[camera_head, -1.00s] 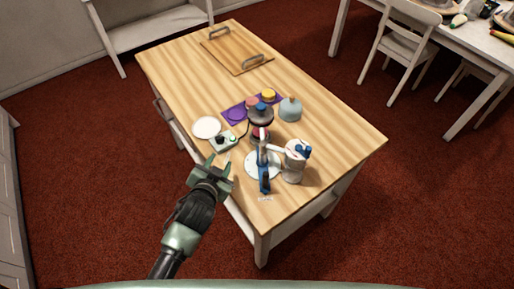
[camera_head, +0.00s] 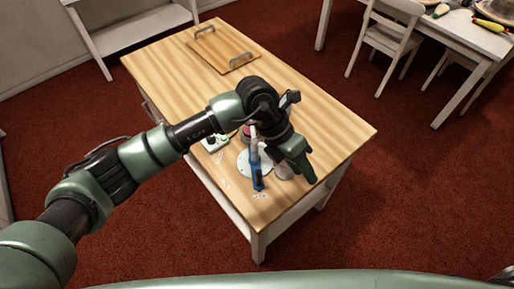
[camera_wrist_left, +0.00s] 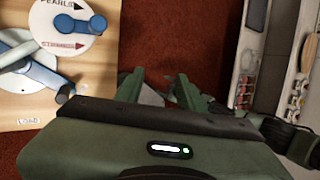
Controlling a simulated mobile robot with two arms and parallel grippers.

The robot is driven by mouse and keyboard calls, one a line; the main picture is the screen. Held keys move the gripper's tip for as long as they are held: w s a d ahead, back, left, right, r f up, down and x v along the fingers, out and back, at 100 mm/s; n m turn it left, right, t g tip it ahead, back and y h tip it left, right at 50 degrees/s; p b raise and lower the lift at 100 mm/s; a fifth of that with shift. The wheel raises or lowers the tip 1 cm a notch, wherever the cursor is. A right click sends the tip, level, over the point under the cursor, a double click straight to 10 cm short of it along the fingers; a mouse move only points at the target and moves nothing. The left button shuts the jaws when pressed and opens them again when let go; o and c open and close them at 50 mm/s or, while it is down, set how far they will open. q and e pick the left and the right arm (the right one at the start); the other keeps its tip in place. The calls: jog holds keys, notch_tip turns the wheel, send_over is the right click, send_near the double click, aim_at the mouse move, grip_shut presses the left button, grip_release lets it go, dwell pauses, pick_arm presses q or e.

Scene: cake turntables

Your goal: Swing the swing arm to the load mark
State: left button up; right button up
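The swing arm (camera_head: 257,168), blue and white, stands over a white round base (camera_head: 243,163) near the table's front corner. In the left wrist view the swing arm (camera_wrist_left: 36,70) shows at the left, its blue-tipped end apart from the LOAD label (camera_wrist_left: 28,121). In the head view a small label (camera_head: 260,196) lies just in front of the blue part; its text is too small to read. My right gripper is out of view.
A canister (camera_head: 284,172) with a blue knob (camera_wrist_left: 78,24) and PEARLS and STRANDS marks stands right of the swing arm, partly hidden by my gripper. My left arm hides much of the table's middle. A wooden tray (camera_head: 205,40) lies at the back.

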aim_at(259, 171)
pick_arm(q)
jog(key=w+a+t+y, duration=0.2)
jog(key=w+a+y, duration=0.3)
jog(key=a, duration=0.5)
jog(key=shift+w+f+t+y, duration=0.3)
jog(key=shift+w+f, duration=0.15)
jog(key=shift+w, duration=0.25)
notch_tip(259, 171, down, 9)
jog(key=b, duration=0.4)
jog(key=shift+f+b, duration=0.15)
jog(key=shift+b, duration=0.15)
jog(key=shift+c, duration=0.4)
jog(key=shift+r, duration=0.2)
grip_shut()
jog(key=a, duration=0.3)
jog(key=shift+w+r, duration=0.1)
jog(key=shift+w, duration=0.15)
